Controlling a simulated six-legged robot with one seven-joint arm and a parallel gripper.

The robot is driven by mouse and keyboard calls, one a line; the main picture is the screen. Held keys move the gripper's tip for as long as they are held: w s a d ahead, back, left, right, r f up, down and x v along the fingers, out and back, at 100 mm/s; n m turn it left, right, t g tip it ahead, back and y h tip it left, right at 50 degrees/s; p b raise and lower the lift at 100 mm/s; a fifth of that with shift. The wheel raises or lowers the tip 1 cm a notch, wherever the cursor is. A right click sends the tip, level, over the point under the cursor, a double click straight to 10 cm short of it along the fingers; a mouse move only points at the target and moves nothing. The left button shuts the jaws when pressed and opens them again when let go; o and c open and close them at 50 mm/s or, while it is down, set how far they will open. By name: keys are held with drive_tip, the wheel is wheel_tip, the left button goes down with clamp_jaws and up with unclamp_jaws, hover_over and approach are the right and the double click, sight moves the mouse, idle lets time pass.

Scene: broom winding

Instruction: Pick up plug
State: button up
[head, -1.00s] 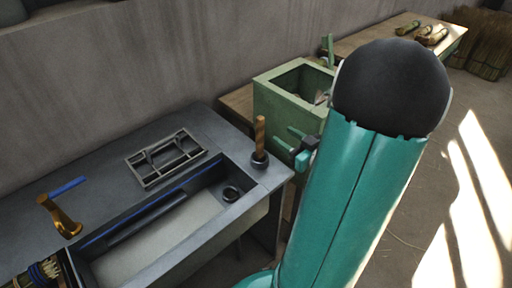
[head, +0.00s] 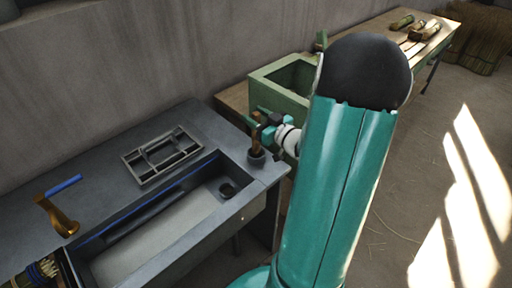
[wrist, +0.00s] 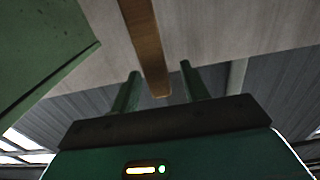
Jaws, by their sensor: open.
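The plug (head: 257,157) stands upright on the right corner of the grey bench, a brown wooden handle on a dark round base. My gripper (head: 262,122) is open at the handle's upper part, with its green fingers coming in from the right. In the wrist view the wooden handle (wrist: 147,45) lies between my two spread fingers (wrist: 160,72), with a gap visible on both sides. The dark base is out of the wrist view.
The bench has a sunken basin (head: 150,243) with a dark round drain (head: 227,188). A green open box (head: 283,84) stands close behind the gripper.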

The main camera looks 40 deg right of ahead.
drive_tip(key=shift+w, duration=1)
clamp_jaws()
